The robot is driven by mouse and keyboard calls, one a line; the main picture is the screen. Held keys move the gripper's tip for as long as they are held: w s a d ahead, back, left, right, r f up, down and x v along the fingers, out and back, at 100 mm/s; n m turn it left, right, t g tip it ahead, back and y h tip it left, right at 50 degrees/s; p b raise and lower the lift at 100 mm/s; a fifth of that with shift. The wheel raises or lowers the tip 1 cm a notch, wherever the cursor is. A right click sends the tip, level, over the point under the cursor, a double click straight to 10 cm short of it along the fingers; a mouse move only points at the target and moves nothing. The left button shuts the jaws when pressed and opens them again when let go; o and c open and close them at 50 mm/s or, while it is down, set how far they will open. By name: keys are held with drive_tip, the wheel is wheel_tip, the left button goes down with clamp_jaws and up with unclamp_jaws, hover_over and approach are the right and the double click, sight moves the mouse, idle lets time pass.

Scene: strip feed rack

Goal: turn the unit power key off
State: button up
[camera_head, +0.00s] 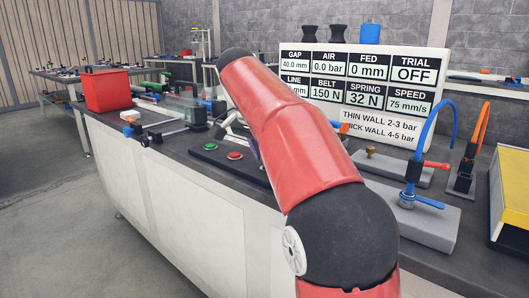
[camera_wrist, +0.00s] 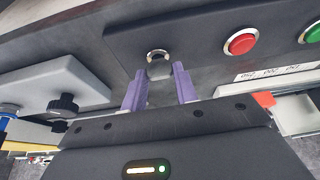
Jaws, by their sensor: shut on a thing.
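The power key (camera_wrist: 158,56) shows in the wrist view as a small grey key in a silver ring, set in a dark control panel (camera_wrist: 195,18). My gripper (camera_wrist: 160,82) has its two purple fingers on either side of the key's grey grip, shut on it. The fingers partly cover the grip, and I cannot tell which way the key is turned. In the head view my red arm hides the key and most of the gripper.
Beside the key are a red button (camera_wrist: 240,42) and a green button (camera_wrist: 312,34). A sign board (camera_head: 365,90) reads TRIAL OFF. A red bin (camera_head: 107,90) stands at the bench's left end. Hose fixtures (camera_head: 415,215) and a yellow box (camera_head: 510,205) stand at the right.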

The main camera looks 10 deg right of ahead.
drive_tip(key=shift+m, duration=0.3)
drive_tip(key=o, duration=1)
drive_tip(key=shift+v, duration=3.9)
drive_tip(key=shift+w, duration=0.1)
